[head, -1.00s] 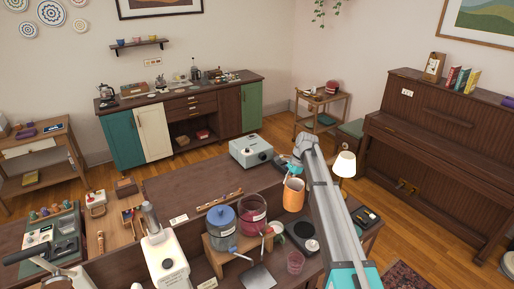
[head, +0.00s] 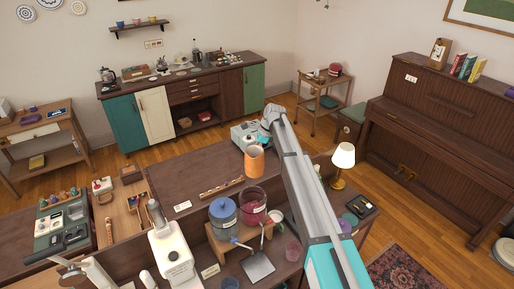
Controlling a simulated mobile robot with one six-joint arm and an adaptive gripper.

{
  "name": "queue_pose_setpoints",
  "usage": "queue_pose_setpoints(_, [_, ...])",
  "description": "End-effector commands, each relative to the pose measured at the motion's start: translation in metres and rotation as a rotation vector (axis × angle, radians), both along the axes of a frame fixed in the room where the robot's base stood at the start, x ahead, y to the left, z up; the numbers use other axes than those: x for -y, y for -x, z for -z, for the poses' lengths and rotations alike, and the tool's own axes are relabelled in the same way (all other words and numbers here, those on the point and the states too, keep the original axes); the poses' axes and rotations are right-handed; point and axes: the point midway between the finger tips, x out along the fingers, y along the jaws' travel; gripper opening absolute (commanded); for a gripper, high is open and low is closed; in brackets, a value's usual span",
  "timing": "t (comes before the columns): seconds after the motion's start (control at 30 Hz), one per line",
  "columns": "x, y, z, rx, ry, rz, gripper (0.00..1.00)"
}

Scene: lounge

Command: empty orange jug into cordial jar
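The orange jug (head: 254,161) hangs upright in the air behind and above the red-tinted glass jar. My gripper (head: 262,143) is at the jug's upper right edge and appears shut on it; the fingers are small and partly hidden. The red-tinted jar (head: 252,207), which looks like the cordial jar, stands on a wooden stand (head: 222,246) and seems open at the top. A white label shows on its front. What is inside the jug cannot be seen.
A blue-lidded jar (head: 223,214) stands just left of the red jar. A green-and-white mug (head: 276,217) and a pink glass (head: 293,251) are at the right. A grey box-shaped device (head: 245,133) is behind the jug. A lit lamp (head: 343,158) stands further right.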

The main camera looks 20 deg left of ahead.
Motion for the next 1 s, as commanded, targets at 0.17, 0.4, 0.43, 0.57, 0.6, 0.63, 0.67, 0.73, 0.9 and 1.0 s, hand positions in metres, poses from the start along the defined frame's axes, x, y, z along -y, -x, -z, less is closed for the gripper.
queue_pose_setpoints(0.17, [0.002, -0.001, 0.000, -0.001, -0.001, 0.002, 0.00])
queue_pose_setpoints(0.4, [0.003, -0.002, 0.001, -0.001, -0.001, 0.003, 0.00])
queue_pose_setpoints(0.43, [0.003, -0.002, 0.001, -0.001, -0.001, 0.003, 0.00])
queue_pose_setpoints(0.57, [0.004, -0.002, 0.002, 0.001, 0.000, 0.004, 0.00])
queue_pose_setpoints(0.6, [0.004, -0.002, 0.003, 0.001, 0.000, 0.004, 0.00])
queue_pose_setpoints(0.63, [0.004, -0.002, 0.003, 0.001, 0.000, 0.004, 0.00])
queue_pose_setpoints(0.67, [0.004, -0.002, 0.004, 0.002, -0.001, 0.004, 0.00])
queue_pose_setpoints(0.73, [0.004, -0.002, 0.005, 0.003, -0.001, 0.003, 0.00])
queue_pose_setpoints(0.9, [0.004, -0.002, 0.008, 0.005, -0.001, 0.004, 0.00])
queue_pose_setpoints(1.0, [0.005, -0.002, 0.011, 0.007, -0.002, 0.004, 0.00])
